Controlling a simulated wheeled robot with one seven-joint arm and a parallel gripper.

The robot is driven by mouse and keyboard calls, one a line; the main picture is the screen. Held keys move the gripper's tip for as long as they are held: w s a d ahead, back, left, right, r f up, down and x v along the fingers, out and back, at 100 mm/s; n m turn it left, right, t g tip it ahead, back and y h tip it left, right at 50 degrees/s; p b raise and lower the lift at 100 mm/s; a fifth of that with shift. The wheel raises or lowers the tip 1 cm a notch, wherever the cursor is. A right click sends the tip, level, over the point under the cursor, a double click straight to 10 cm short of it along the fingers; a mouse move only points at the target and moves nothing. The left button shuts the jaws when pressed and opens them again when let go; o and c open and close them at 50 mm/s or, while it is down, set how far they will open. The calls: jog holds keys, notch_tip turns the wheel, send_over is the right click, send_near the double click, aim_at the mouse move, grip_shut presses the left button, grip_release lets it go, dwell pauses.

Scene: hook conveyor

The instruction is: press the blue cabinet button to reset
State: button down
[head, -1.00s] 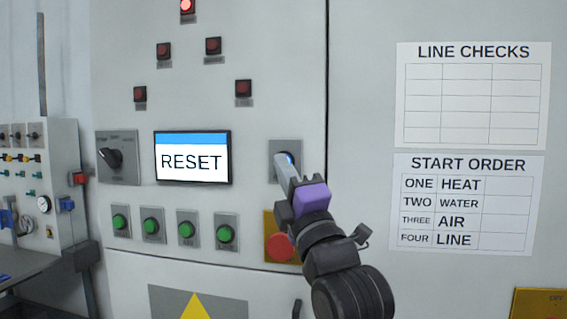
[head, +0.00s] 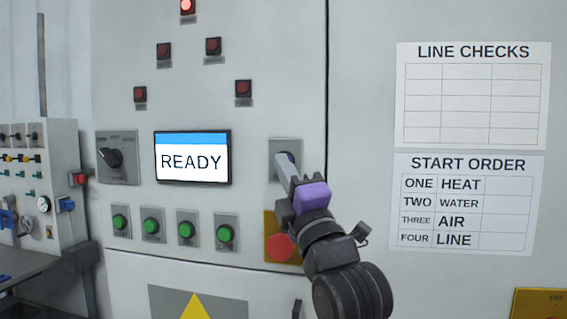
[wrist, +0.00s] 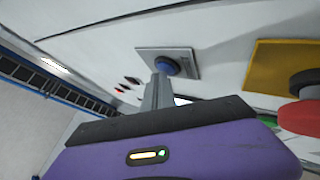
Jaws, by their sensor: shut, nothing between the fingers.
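The blue button (wrist: 168,65) sits on a grey square plate (head: 285,147) on the cabinet front. In the head view my gripper (head: 281,160) covers most of the button. In the wrist view my gripper (wrist: 160,80) is shut, with its fingertips at the lower edge of the button; I cannot tell whether they touch it. The cabinet screen (head: 192,157) left of the button reads READY.
A red mushroom button (head: 280,247) on a yellow plate is just below my gripper. Several green buttons (head: 186,230) line the cabinet to the left. A rotary switch (head: 112,157) is left of the screen. Paper charts (head: 470,95) hang on the right.

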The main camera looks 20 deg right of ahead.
dwell(0.3)
jog(key=shift+s+a, duration=0.45)
jog(key=shift+s, duration=0.25)
jog(key=shift+s+a+p, duration=0.15)
jog(key=shift+s+a, duration=0.6)
jog(key=shift+s, duration=0.3)
jog(key=shift+s+a+p, duration=0.15)
jog(key=shift+s+a, duration=0.55)
jog(key=shift+s, duration=0.3)
